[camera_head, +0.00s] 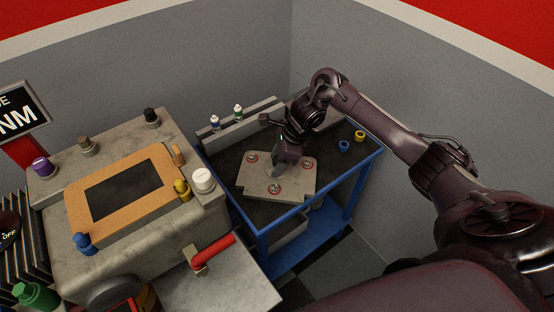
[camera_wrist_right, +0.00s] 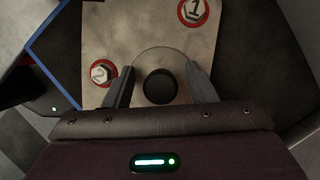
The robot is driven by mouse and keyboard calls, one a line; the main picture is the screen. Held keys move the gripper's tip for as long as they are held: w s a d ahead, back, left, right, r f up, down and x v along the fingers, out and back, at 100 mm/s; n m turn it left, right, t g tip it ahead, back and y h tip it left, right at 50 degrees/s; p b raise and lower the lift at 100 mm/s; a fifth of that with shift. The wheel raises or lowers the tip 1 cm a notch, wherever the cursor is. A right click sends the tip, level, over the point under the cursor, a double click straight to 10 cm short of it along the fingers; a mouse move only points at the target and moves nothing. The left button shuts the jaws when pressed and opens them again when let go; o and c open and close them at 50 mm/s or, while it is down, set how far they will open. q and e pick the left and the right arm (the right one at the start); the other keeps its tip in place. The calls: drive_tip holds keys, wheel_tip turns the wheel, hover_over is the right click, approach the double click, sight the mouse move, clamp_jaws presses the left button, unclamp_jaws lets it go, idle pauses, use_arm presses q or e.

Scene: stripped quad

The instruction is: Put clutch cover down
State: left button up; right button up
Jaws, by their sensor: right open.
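The clutch cover appears to be the pale flat plate (camera_head: 254,184) with several red-ringed bolts, lying on the dark top of the blue cart (camera_head: 228,163). In the right wrist view the plate (camera_wrist_right: 140,27) shows bolts numbered 1 and 2 and a round boss (camera_wrist_right: 160,57) with a dark centre hole. My right gripper (camera_head: 276,172) is over the middle of the plate. In the wrist view the open right gripper (camera_wrist_right: 160,76) has one finger on each side of the boss; I cannot tell whether they touch it. My left gripper is not in view.
A grey machine (camera_head: 60,195) with an orange-framed dark panel (camera_head: 125,190) stands left of the cart. Grey walls close off the back.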

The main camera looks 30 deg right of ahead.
drive_tip(key=shift+d+r, duration=0.2)
drive_tip(key=shift+r, duration=0.35)
drive_tip(key=p+v, duration=0.1)
drive_tip(key=v, duration=1)
drive_tip(key=shift+p, duration=0.3)
